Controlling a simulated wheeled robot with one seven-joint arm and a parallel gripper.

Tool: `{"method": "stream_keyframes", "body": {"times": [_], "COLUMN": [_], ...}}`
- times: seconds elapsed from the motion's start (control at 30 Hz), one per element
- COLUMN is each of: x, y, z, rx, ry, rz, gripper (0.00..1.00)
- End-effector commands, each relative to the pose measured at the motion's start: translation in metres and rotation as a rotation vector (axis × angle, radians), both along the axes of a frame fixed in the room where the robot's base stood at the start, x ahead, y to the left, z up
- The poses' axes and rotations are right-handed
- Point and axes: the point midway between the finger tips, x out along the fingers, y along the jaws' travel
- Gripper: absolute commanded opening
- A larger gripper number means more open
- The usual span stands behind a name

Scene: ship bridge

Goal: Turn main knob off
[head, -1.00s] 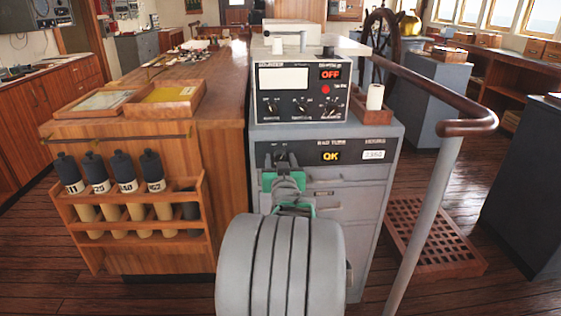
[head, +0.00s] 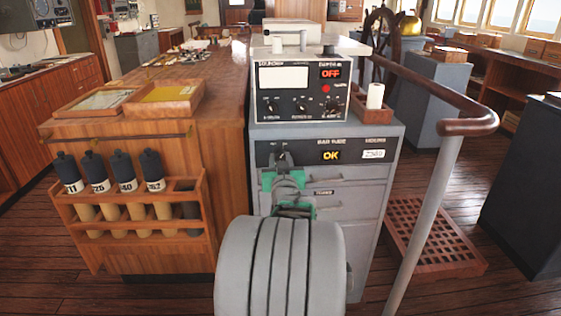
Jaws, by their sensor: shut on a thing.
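My gripper (head: 282,161), grey with green parts, is at the left part of the dark panel strip on the grey cabinet (head: 349,205). It is shut on a small dark knob there, which the fingers mostly hide. Its label and pointer cannot be read. On the same strip, a display (head: 331,156) shows "OK" in yellow, and a white counter (head: 373,154) sits to its right. Above stands a control box (head: 302,88) with a blank white screen, a red "OFF" display (head: 331,73) and several black knobs along its bottom.
A wooden handrail (head: 440,100) on a grey post stands close on the right. A wooden rack (head: 133,225) with dark-capped tubes is on the left of the cabinet. A white roll (head: 375,96) stands in a small wooden tray beside the box. Drawers lie below the strip.

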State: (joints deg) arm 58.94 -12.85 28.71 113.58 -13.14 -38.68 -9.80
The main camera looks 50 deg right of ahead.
Motion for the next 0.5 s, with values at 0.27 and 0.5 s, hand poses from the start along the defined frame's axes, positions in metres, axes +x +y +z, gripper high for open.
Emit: {"method": "stream_keyframes", "body": {"times": [0.27, 0.5], "x": [0.0000, -0.0003], "y": [0.0002, -0.0001], "z": [-0.0059, -0.0074], "rx": [-0.091, -0.229], "ry": [0.100, 0.256], "rz": [0.001, 0.000], "gripper": [0.00, 0.00]}}
